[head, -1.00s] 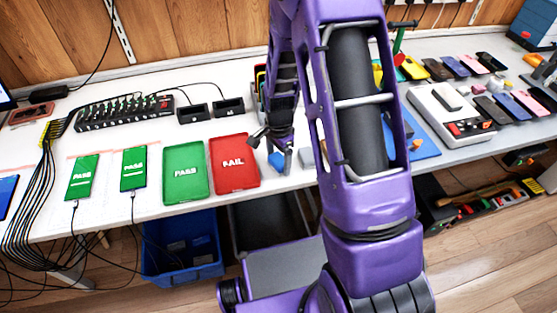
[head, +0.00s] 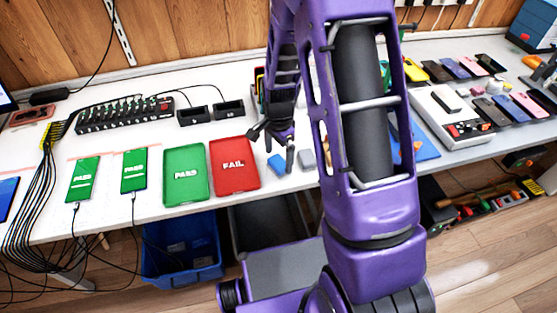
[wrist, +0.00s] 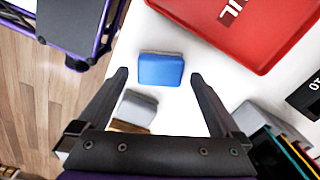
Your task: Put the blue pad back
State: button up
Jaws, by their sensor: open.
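The blue pad (wrist: 160,70) lies flat on the white table, and it also shows in the head view (head: 277,163) just right of the red FAIL tray (head: 234,165). My gripper (wrist: 159,75) is open, with its two fingers on either side of the pad in the wrist view and a clear gap to each. In the head view my gripper (head: 280,143) hangs above and behind the pad.
The red tray's edge (wrist: 215,38) is close to the pad. A dark box with coloured cases (wrist: 282,150) stands at lower right in the wrist view. A green PASS tray (head: 186,174) lies further left. The table's front edge is near the grey pad.

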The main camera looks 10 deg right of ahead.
aim_at(279, 162)
notch_tip(279, 162, up, 9)
jog(key=shift+p, duration=0.45)
